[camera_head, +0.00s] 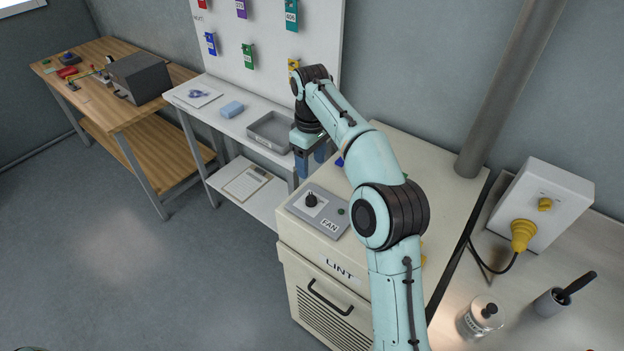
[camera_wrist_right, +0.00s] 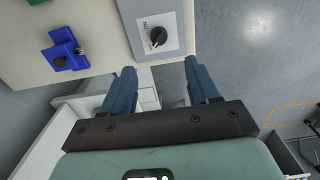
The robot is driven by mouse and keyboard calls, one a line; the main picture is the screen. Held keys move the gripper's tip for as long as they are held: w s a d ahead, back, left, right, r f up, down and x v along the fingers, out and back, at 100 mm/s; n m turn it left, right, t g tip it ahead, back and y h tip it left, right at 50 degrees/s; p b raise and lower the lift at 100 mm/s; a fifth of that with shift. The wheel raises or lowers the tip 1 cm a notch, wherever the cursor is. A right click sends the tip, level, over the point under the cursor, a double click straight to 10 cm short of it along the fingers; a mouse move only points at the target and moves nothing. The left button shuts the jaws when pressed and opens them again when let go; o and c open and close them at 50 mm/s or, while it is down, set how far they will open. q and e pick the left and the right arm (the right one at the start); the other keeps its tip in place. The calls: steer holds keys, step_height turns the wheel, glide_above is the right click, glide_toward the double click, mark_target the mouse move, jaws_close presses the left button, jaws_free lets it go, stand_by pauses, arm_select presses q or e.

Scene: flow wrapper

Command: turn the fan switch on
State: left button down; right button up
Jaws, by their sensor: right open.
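The fan switch (camera_head: 311,200) is a black knob on a white plate, set in a grey panel (camera_head: 333,226) marked FAN on top of the cream cabinet. In the right wrist view the knob (camera_wrist_right: 158,36) shows just beyond the fingertips, near the letters ON. My right gripper (camera_head: 312,168) is open and empty, behind and above the panel in the head view. Its two blue fingers (camera_wrist_right: 160,66) are apart and do not touch the knob. A small green button (camera_head: 341,211) sits beside the switch. My left gripper is not in view.
A blue fitting with a dark knob (camera_wrist_right: 64,50) stands on the cabinet top.

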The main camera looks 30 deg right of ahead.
mark_target(311, 196)
step_height(311, 196, down, 13)
steer(key=shift+w+d+f, duration=0.1)
stand_by(0.5)
steer(key=c, duration=1)
